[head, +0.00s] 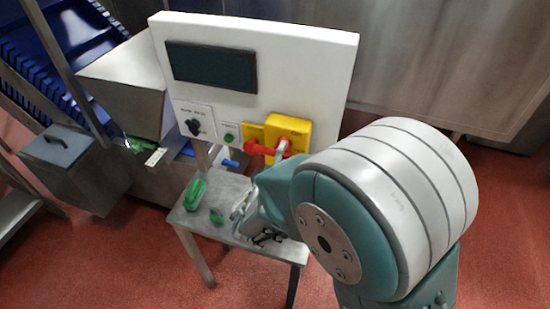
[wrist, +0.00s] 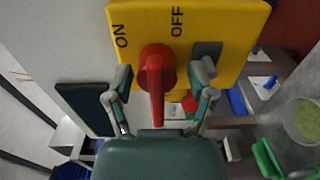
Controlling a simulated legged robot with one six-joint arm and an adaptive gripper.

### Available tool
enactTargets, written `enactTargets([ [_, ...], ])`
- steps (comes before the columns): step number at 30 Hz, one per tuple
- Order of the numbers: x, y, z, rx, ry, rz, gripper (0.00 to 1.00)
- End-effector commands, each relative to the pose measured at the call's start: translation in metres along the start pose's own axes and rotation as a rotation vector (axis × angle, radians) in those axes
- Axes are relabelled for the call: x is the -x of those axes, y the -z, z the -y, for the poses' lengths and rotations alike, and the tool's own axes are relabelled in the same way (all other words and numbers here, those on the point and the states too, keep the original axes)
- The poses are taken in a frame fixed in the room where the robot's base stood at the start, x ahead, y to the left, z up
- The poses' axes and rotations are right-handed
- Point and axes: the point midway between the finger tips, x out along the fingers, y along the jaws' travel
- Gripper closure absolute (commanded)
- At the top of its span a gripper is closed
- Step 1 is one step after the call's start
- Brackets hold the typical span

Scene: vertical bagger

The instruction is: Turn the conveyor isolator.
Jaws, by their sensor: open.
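The conveyor isolator is a yellow plate marked ON and OFF with a red handle. In the wrist view the plate (wrist: 205,25) fills the top, and the red handle (wrist: 156,75) stands between my open fingers. ON is to the left of the handle and OFF is above and to its right. My gripper (wrist: 162,82) has one fingertip on each side of the handle, with gaps showing. In the head view the yellow isolator (head: 296,128) is at the lower right of the white panel; my arm partly hides its red handle (head: 281,149) and my gripper.
The white panel (head: 300,60) carries a dark screen (head: 210,67), a black knob (head: 193,127) and a green button (head: 229,136). A small metal table (head: 190,221) with green items (head: 196,194) stands below.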

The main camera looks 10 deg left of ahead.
Motion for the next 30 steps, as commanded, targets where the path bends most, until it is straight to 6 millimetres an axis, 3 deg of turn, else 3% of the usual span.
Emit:
enactTargets([
  [19,0.046,-0.001,-0.001,-0.001,-0.002,0.004,0.29],
  [30,0.05,-0.003,-0.001,-0.003,-0.002,0.005,0.29],
])
